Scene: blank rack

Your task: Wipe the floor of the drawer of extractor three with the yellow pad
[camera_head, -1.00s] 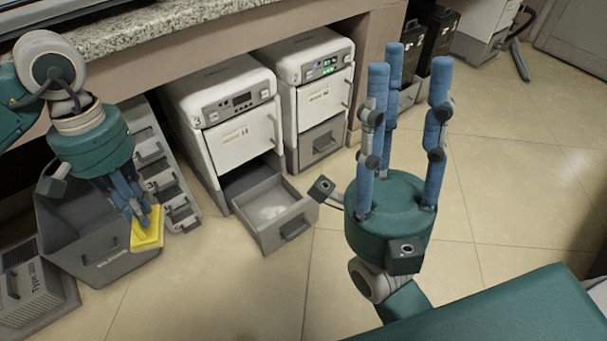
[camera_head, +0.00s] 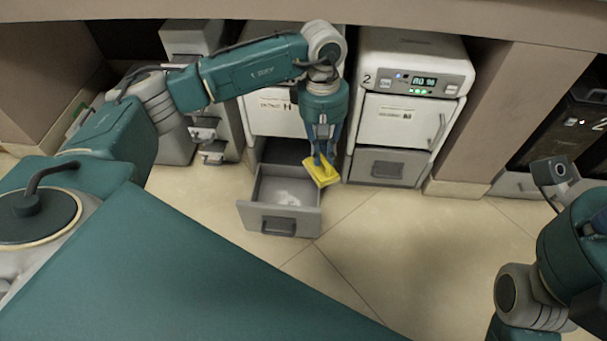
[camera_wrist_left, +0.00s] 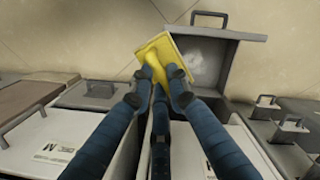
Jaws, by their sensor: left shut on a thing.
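My left gripper (camera_head: 320,158) is shut on the yellow pad (camera_head: 323,173). The pad is tilted and held at the right side wall of the open grey drawer (camera_head: 268,223). In the left wrist view the pad (camera_wrist_left: 155,50) overlaps the side of the drawer (camera_wrist_left: 232,35); I cannot tell its exact height. A whitish patch (camera_head: 286,198) lies on the drawer floor. The drawer belongs to extractor three (camera_head: 272,115), a white unit partly hidden behind my left arm. My right gripper (camera_head: 597,222) is mostly cut off at the right edge; its finger opening is hidden.
Extractor two (camera_head: 405,120) stands to the right with its lower grey drawer (camera_head: 388,167) shut. The counter edge (camera_head: 420,30) runs above. The tiled floor (camera_head: 400,250) in front is clear.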

